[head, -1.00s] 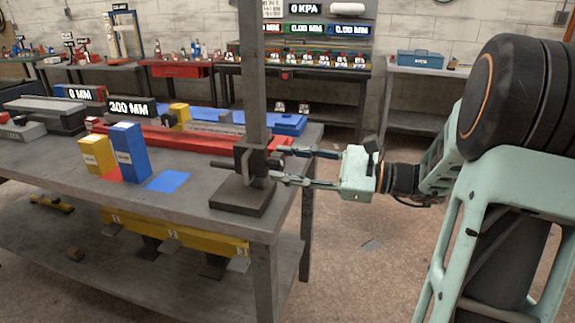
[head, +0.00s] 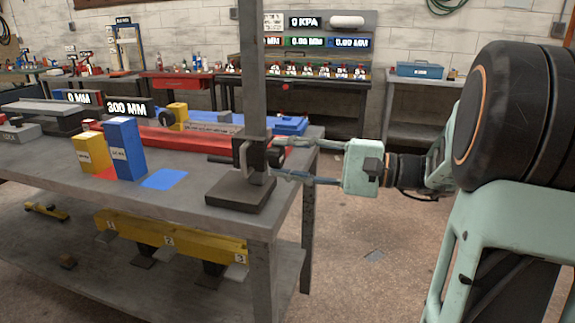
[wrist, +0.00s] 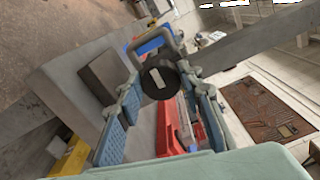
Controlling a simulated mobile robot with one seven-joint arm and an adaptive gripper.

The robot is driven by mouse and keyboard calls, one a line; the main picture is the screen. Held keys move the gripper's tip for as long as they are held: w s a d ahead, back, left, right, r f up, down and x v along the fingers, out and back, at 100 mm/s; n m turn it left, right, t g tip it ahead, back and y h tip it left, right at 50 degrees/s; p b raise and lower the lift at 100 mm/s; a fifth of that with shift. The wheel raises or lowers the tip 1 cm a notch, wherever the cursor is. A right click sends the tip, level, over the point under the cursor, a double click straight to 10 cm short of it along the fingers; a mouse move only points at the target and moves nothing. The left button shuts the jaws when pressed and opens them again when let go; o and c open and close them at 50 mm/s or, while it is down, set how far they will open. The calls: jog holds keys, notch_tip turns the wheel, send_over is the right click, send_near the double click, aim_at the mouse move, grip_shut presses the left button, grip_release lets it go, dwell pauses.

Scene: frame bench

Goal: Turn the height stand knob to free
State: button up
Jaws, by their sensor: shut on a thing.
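The height stand is a dark upright post (head: 254,75) on a square base (head: 240,193) at the bench's right end. Its dark round knob (head: 274,156) is on the post's right side, low down. In the wrist view the knob (wrist: 160,79) faces me with a pale line across its face, tilted in the picture. A grey bent bar (head: 239,157) shows beside the knob. My gripper (head: 281,161) reaches in from the right, with one finger above and one below, shut on the knob. In the wrist view its blue-padded fingers (wrist: 163,90) lie on either side of it.
A blue block (head: 126,148) and a yellow block (head: 91,152) stand left of the stand. A long red bar (head: 180,138) lies behind. A blue square (head: 164,179) marks the bench top. Floor is clear right of the bench.

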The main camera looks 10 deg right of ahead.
jog(key=shift+n, duration=0.3)
jog(key=o, duration=1.1)
jog(key=v, duration=1.2)
